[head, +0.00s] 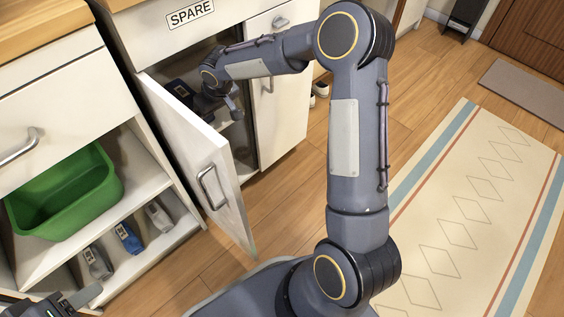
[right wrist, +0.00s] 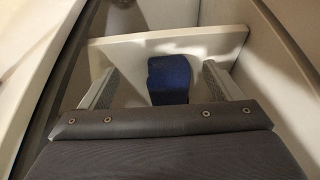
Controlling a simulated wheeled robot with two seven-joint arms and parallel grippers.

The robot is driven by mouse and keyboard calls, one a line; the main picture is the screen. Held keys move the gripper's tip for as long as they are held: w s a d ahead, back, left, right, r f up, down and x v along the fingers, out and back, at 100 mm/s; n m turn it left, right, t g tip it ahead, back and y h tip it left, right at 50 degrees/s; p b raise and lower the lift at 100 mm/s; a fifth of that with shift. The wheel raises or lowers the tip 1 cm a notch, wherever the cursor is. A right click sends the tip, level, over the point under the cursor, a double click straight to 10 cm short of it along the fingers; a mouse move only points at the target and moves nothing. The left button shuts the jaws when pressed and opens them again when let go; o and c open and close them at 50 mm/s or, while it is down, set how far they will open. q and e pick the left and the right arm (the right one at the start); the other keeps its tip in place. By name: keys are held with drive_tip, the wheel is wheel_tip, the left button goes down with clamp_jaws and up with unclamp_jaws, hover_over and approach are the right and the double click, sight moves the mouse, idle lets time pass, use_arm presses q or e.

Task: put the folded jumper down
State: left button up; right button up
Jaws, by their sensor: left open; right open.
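A dark blue folded bundle, which looks like the jumper (right wrist: 168,80), rests in the cupboard against a pale shelf or panel in the right wrist view. My right gripper (right wrist: 162,86) is open around it, with a finger on each side and gaps between. In the head view my right gripper (head: 220,108) is inside the open cupboard under the SPARE drawer. A dark shape beside it there is partly in shadow, and I cannot tell whether it is the jumper. My left gripper (head: 75,303) is open and empty at the bottom left, partly cut off by the frame.
The cupboard door (head: 200,165) stands open towards me, close to my right arm. A green tub (head: 65,195) sits on the open shelf at left. A striped rug (head: 470,215) covers the floor at right.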

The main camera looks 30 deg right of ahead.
drive_tip(key=s+d+r+m, duration=0.1)
drive_tip(key=s+d+r, duration=0.2)
drive_tip(key=s+r, duration=0.45)
drive_tip(key=s+d+r+m, duration=0.15)
drive_tip(key=s+r, duration=0.25)
drive_tip(key=s, duration=0.6)
drive_tip(key=s+a+m+t+y, duration=0.1)
drive_tip(key=s+a+y, duration=0.1)
drive_tip(key=s, duration=1.6)
drive_tip(key=shift+s+a+f+y, duration=0.3)
drive_tip(key=shift+a+y, duration=0.1)
drive_tip(key=shift+y, duration=0.2)
